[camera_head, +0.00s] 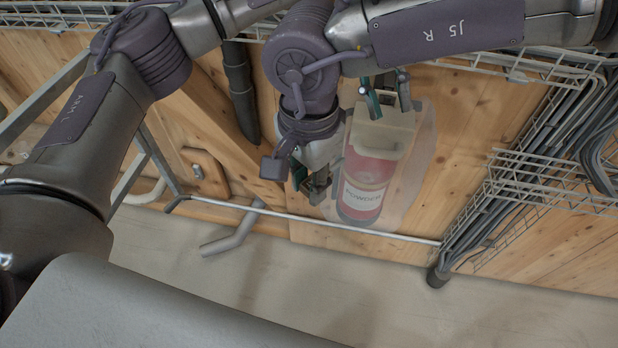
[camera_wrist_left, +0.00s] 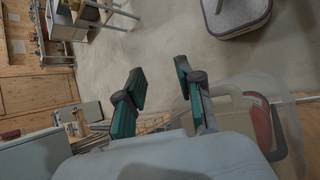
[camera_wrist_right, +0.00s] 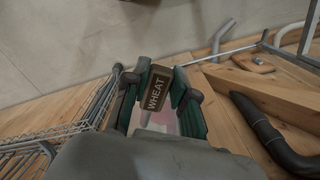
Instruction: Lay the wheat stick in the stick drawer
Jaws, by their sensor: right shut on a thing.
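The wheat stick (camera_wrist_right: 157,88) shows as a dark brown block with a pale WHEAT label in the right wrist view. It is between the fingers of my right gripper (camera_wrist_right: 162,100), which is shut on it. In the head view my right gripper (camera_head: 318,186) hangs near the middle, left of the red cylinder, and the stick is mostly hidden there. My left gripper (camera_head: 386,96) is further right and above the red cylinder. In the left wrist view the left gripper (camera_wrist_left: 162,98) has its fingers apart with nothing between them. I cannot make out the stick drawer in any view.
A red POWDER cylinder (camera_head: 364,190) stands against the wooden wall behind a translucent shape. Wire cable trays (camera_head: 550,180) and a thin rail (camera_head: 300,218) run along the wall. A grey pipe (camera_head: 238,90) is left of my right gripper.

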